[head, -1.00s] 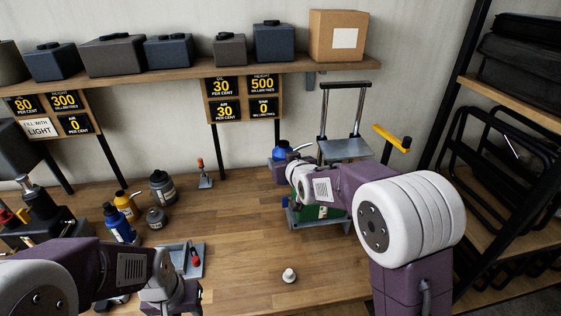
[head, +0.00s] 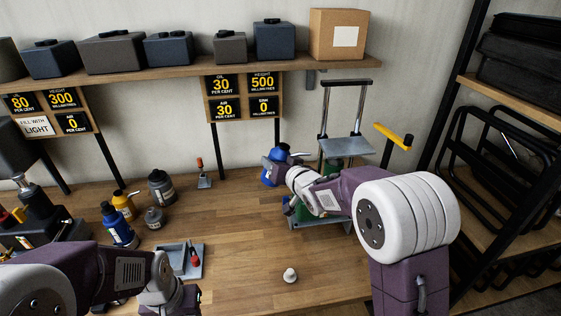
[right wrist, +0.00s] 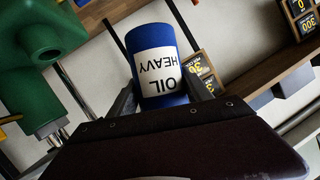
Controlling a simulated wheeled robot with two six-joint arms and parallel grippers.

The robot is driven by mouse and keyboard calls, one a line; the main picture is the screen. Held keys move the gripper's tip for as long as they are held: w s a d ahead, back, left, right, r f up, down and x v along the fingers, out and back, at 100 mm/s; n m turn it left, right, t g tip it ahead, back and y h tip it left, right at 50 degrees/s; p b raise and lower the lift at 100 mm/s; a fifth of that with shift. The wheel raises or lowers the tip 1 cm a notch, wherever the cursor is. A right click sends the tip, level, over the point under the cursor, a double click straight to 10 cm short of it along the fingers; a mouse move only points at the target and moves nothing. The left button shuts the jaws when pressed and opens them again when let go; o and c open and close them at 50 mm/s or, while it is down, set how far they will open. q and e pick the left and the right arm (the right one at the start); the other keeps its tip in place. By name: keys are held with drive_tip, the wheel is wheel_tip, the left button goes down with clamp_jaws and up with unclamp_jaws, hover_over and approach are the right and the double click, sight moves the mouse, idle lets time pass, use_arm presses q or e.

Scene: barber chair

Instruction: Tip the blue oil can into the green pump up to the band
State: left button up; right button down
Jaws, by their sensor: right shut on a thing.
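My right gripper (head: 277,170) is shut on a blue oil can (head: 281,151) with a white label, held above the bench beside the green pump (head: 334,164). In the right wrist view the can (right wrist: 172,38) lies between the fingers, and its label reads upside down as "OIL HEAVY". The green pump's body (right wrist: 38,45) is at upper left there, apart from the can. In the head view my right arm hides much of the pump. The band and the can's spout cannot be made out. My left gripper (head: 182,303) is low at the left, its fingers unclear.
Another blue bottle (head: 118,228), a yellow can (head: 125,206) and grey containers (head: 161,188) stand at left. A grey tray (head: 199,262) and a small white piece (head: 290,275) lie nearer.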

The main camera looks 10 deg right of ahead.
drive_tip(key=shift+s+a+r, duration=0.15)
drive_tip(key=shift+r, duration=0.05)
idle(0.3)
drive_tip(key=shift+r, duration=0.1)
drive_tip(key=shift+r+m+y, duration=0.1)
drive_tip(key=shift+m+y, duration=0.2)
drive_tip(key=shift+m, duration=0.1)
drive_tip(key=shift+a+r+m+t+p, duration=0.1)
drive_tip(key=shift+r+m+t+p, duration=0.1)
drive_tip(key=shift+m+t+p, duration=0.15)
idle(1.6)
drive_tip(key=shift+r+m+y, duration=0.1)
drive_tip(key=shift+m+y, duration=0.3)
drive_tip(key=shift+m, duration=0.15)
